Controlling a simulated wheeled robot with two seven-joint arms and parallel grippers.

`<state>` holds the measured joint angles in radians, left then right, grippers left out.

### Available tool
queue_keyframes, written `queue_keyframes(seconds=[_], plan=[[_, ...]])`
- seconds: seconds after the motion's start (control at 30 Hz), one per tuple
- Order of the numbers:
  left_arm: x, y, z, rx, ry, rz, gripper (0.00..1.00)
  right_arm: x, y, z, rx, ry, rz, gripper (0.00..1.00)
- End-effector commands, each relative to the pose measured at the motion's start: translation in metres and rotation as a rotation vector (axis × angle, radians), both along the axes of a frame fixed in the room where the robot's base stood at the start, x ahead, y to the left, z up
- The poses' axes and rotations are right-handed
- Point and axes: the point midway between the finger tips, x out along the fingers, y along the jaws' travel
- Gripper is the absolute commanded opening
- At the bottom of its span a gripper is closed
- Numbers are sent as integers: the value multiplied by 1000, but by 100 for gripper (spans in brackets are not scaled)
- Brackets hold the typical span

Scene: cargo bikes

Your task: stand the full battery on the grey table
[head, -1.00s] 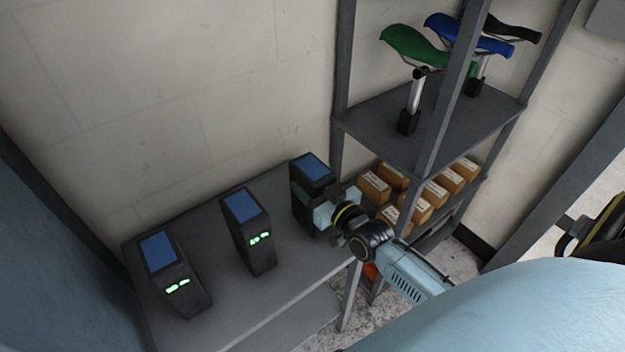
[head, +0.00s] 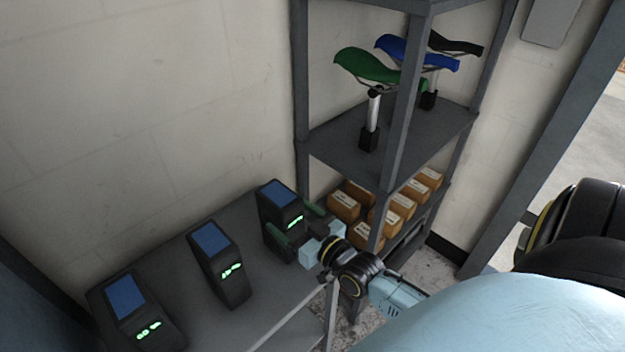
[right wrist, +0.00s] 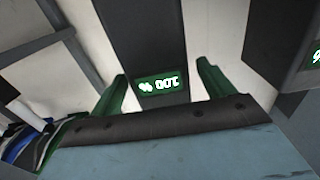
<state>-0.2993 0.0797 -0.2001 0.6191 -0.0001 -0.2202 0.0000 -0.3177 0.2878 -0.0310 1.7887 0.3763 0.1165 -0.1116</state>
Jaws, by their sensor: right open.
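The full battery (head: 281,206), dark with a blue top, stands upright at the right end of the grey table (head: 255,312). Its green display reads 100 %, upside down, in the right wrist view (right wrist: 150,45). In the right wrist view the fingers (right wrist: 162,72) show either side of the battery, with pale gaps between. My left gripper is not in view.
Two similar batteries stand to the left, one in the middle (head: 220,262) and one at the far left (head: 136,308); their displays are too small to read. A grey shelf rack (head: 330,147) beside the table holds saddles (head: 365,68) and brown boxes (head: 343,206).

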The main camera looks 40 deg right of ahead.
Motion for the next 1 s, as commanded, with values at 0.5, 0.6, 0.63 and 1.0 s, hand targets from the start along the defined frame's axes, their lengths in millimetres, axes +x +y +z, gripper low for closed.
queue_keyframes(seconds=[0.5, 0.6, 0.63, 1.0], plan=[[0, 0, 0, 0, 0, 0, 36, -74, -6, 0, 1, 1, 1, 81], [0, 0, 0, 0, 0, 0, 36, -75, -6, 0, 1, 0, 1, 81], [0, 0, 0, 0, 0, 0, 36, -75, -6, 1, 0, -1, 1, 81], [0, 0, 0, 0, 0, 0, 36, -75, 5, -8, -4, 67, 18, 81]])
